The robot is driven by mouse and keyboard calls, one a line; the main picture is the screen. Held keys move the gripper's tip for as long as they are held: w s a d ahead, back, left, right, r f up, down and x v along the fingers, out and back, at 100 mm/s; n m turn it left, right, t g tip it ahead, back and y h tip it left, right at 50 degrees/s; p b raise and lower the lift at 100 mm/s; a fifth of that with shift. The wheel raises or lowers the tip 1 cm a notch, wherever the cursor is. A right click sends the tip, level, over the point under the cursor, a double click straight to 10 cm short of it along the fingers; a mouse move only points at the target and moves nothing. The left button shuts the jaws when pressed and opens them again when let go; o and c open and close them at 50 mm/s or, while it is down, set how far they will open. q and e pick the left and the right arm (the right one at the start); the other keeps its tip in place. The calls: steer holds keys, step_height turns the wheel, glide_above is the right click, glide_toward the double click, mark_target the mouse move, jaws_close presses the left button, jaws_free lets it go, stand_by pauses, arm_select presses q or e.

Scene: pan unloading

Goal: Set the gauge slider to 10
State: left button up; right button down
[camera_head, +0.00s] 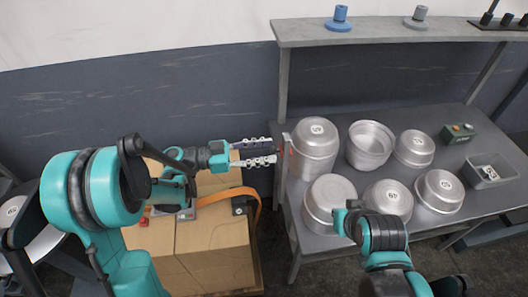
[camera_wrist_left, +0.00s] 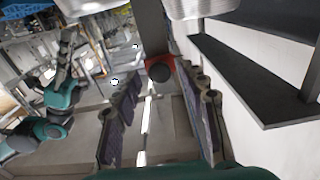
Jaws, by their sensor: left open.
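The gauge slider (camera_wrist_left: 152,64) is a small red piece with a round black knob (camera_wrist_left: 159,73). It sits on a grey upright bar (camera_wrist_left: 152,30) in the left wrist view. In the head view, its red mark (camera_head: 291,150) shows at the table's left edge. My left gripper (camera_head: 273,150) points right at it, level with it. Its fingers (camera_wrist_left: 168,105) are open, one on each side of the knob's line in the left wrist view. Whether they touch the knob is unclear. The gauge's scale numbers cannot be read.
Several metal pans, among them one at the back left (camera_head: 316,140), stand on the grey table (camera_head: 460,228). A grey bin (camera_head: 490,172) and a green box (camera_head: 458,133) are at the right. Cardboard boxes (camera_head: 215,245) lie below my left arm. A shelf (camera_head: 390,35) runs above.

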arm_select(q)
jaws_close()
steer(key=shift+r+p, duration=0.85)
steer(key=shift+r, duration=0.45)
steer(key=shift+w, duration=0.1)
jaws_free()
steer(key=shift+f, duration=0.1)
steer(key=s+a, duration=0.2)
steer(key=a, duration=0.9)
steer(key=shift+s+a, duration=0.25)
steer(key=shift+a, duration=0.15)
